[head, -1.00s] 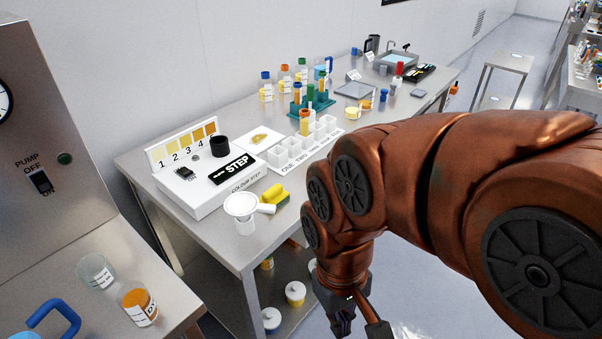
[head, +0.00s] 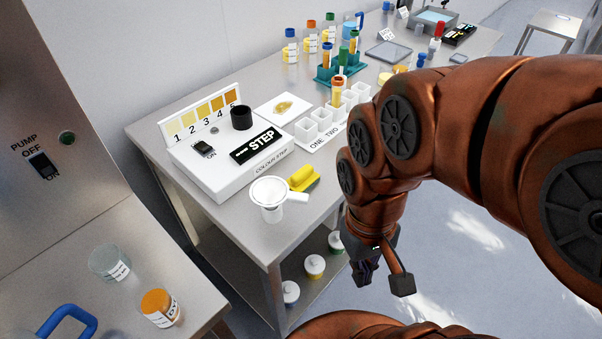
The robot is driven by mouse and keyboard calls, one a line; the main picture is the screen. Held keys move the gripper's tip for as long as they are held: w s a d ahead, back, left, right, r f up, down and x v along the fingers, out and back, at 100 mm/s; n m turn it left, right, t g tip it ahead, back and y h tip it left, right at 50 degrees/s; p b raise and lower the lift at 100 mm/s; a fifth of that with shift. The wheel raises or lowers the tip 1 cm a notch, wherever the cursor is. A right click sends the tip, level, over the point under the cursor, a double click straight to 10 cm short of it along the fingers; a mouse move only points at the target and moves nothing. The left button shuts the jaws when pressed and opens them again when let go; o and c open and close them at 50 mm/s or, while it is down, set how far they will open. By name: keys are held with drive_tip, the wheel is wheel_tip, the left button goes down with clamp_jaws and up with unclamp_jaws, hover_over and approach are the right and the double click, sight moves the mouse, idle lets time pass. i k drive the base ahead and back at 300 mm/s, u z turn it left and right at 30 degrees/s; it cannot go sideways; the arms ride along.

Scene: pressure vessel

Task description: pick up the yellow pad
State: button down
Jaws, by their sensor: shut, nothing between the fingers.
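The yellow pad (head: 302,177), with a green lower layer, lies on the steel table (head: 230,222) near its front edge. It is just behind the handle of a white strainer-topped cup (head: 270,193), which hides part of its near end. My gripper (head: 366,278) hangs pointing down beyond the table's front edge, to the right of the pad and below the tabletop in the picture. It is shut and empty, apart from the pad. My copper-coloured arm covers the table's right front part.
A white colour-step box (head: 222,155) stands left of the pad. Behind are a row of white cups (head: 320,122), a teal tube rack (head: 328,75) and several bottles. Lidded jars (head: 315,265) stand on the lower shelf.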

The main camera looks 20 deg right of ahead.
sight(306, 178)
drive_tip(key=u, duration=2.6)
drive_tip(key=k, duration=0.35)
drive_tip(key=z, duration=0.95)
